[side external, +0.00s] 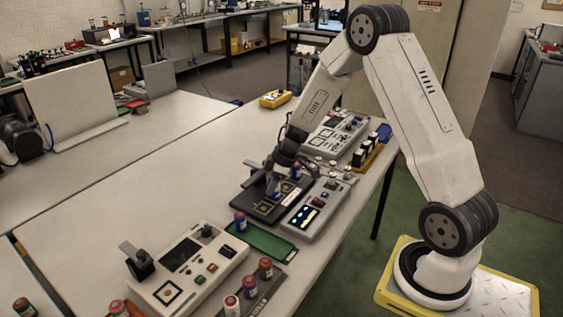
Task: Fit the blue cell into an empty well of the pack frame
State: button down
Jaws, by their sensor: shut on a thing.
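My gripper (277,182) points down over the dark station (243,208) near the middle of the table. It is shut on a small blue cell (275,194), which is partly hidden by the fingers and hard to make out. Whether the cell touches the station below is too small to tell. Another blue-and-red cell (295,172) shows just right of the fingers. A blue cell (240,222) stands at the left end of a green tray (268,243). I cannot tell for sure which piece is the pack frame, or see any empty well clearly.
A white panel device (205,258) and a dark rack (270,291) with red-topped cells stand in front. A grey panel (322,208) lies right of my gripper. Behind are another panel device (327,135) and a yellow tray (376,155).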

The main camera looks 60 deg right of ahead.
send_near(257, 208)
jog(key=shift+w+a+f, duration=0.7)
jog(key=shift+w+a, duration=0.05)
jog(key=shift+a, duration=0.05)
jog(key=shift+f, duration=0.1)
jog(key=shift+w+f, duration=0.2)
jog(key=shift+f, duration=1.55)
jog(key=shift+f, duration=0.3)
jog(key=shift+c, duration=1.1)
grip_release()
jog(key=shift+r, duration=0.15)
